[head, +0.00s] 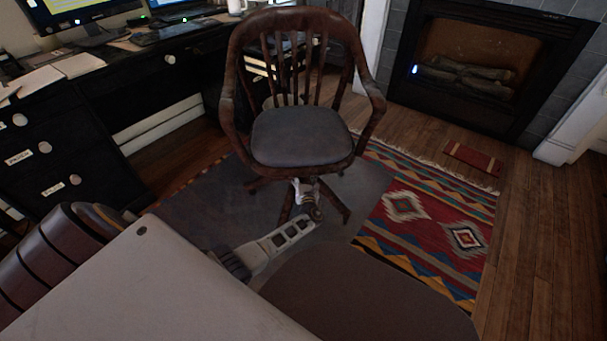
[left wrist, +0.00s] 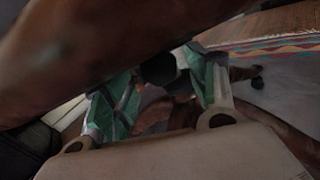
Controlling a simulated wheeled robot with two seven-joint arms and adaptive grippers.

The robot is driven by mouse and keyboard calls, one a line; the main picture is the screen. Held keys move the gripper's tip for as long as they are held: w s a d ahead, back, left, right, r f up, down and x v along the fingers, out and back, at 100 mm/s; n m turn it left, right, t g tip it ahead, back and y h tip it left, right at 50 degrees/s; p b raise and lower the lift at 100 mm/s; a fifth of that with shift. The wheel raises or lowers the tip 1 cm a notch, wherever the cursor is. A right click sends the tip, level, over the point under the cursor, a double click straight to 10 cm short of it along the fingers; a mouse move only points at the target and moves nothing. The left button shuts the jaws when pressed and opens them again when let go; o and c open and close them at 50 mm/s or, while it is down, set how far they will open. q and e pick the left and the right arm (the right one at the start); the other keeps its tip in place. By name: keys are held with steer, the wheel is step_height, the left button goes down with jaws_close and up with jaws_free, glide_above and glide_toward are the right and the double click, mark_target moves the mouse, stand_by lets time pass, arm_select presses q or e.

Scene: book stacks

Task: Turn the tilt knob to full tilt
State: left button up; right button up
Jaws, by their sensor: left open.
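The wooden swivel chair (head: 301,137) with a grey seat pad stands in front of me, its back turned to the desk. My left gripper (head: 304,189) is under the front edge of its seat. In the left wrist view my left gripper (left wrist: 162,88) is open, with its green-padded fingers apart. A dark, rounded part that looks like the tilt knob (left wrist: 159,69) shows between the fingers, just below the brown seat underside. I cannot tell whether the fingers touch it. In the head view the knob cannot be made out. My right gripper is not in view.
A dark desk (head: 125,80) with drawers and monitors stands behind the chair at the left. A fireplace (head: 485,65) is at the back right. A patterned red rug (head: 425,215) and a grey floor mat (head: 190,210) lie under and beside the chair.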

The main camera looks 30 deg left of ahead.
arm_select(q)
steer(key=shift+b+x, duration=0.35)
steer(key=shift+x, duration=0.75)
steer(key=c, duration=1)
steer(key=shift+c, duration=0.2)
steer(key=shift+n, duration=0.5)
steer(key=shift+d+n, duration=0.1)
steer(key=shift+n, duration=1.6)
